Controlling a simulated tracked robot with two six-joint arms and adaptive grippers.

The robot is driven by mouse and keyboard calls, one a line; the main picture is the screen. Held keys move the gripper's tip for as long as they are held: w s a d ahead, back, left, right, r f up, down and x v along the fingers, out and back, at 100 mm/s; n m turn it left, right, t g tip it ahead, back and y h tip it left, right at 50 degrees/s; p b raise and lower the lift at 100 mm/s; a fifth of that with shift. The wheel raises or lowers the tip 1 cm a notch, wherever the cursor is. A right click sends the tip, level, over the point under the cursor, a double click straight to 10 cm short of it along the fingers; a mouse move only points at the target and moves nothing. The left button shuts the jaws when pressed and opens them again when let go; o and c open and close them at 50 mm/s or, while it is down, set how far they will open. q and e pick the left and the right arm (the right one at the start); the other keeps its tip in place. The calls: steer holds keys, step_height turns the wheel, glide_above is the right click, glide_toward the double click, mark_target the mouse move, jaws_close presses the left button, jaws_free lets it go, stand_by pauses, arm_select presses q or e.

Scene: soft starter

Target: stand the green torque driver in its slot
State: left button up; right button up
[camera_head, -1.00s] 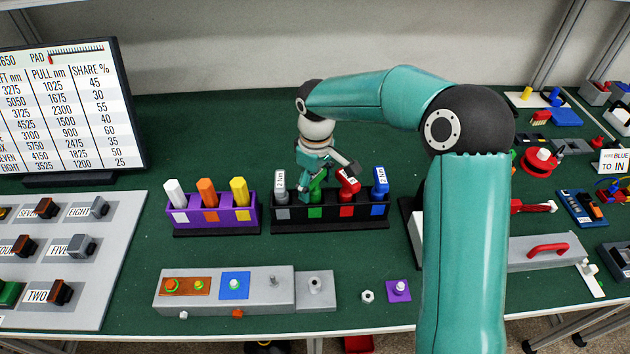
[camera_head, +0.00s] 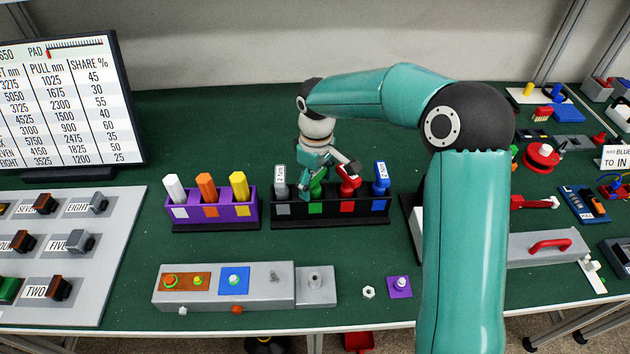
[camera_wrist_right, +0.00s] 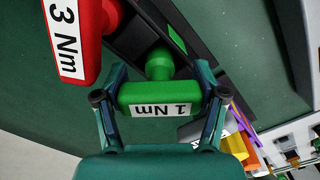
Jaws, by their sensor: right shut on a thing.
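The green torque driver (camera_head: 317,188) is upright at the green-marked place of the black rack (camera_head: 290,222), between the grey and red drivers. In the right wrist view its green handle (camera_wrist_right: 160,94), labelled 1 Nm, lies between the two fingers, and its neck runs down to the rack. How deep it sits in the slot is hidden. My right gripper (camera_head: 322,170) is shut on this handle from above. The right wrist view shows the fingers (camera_wrist_right: 160,105) on both ends of the handle. My left gripper is not in view.
A red driver (camera_head: 349,184) stands close by on the right, partly behind a finger. A grey driver (camera_head: 281,180) is left of the green one and a blue driver (camera_head: 380,178) is at the rack's right end. A purple rack (camera_head: 190,222) stands to the left.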

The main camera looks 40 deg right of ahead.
steer(key=o, duration=1.2)
steer(key=shift+f, duration=0.1)
step_height(320, 180, up, 12)
